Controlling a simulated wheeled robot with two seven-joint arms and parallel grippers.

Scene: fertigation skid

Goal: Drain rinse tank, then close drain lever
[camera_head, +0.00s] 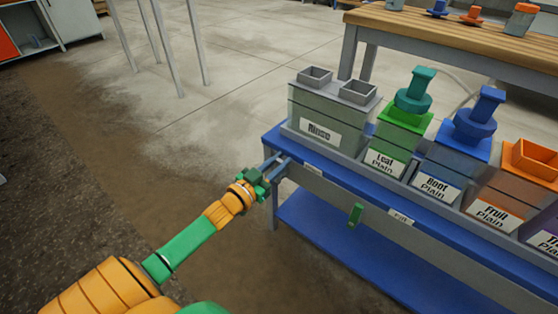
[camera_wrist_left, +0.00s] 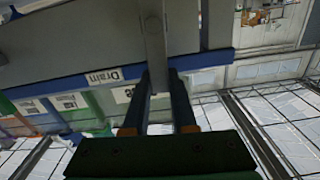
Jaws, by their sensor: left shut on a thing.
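The grey rinse tank (camera_head: 330,112), labelled "Rinse", stands at the left end of the blue-edged skid, with two square openings on top. My left gripper (camera_head: 277,164) is at the skid's left front corner. In the left wrist view, which is upside down, its two dark fingers (camera_wrist_left: 168,88) are shut on the grey drain lever (camera_wrist_left: 155,38), beside a label reading "Drain" (camera_wrist_left: 102,76). The lever's handle is partly hidden between the fingers. My right gripper is not in view.
Right of the rinse tank stand the Leaf tank (camera_head: 398,140), the Root tank (camera_head: 450,165) and the orange Fruit tank (camera_head: 512,190). A green handle (camera_head: 356,214) hangs on the skid's front. A wooden bench (camera_head: 450,38) stands behind.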

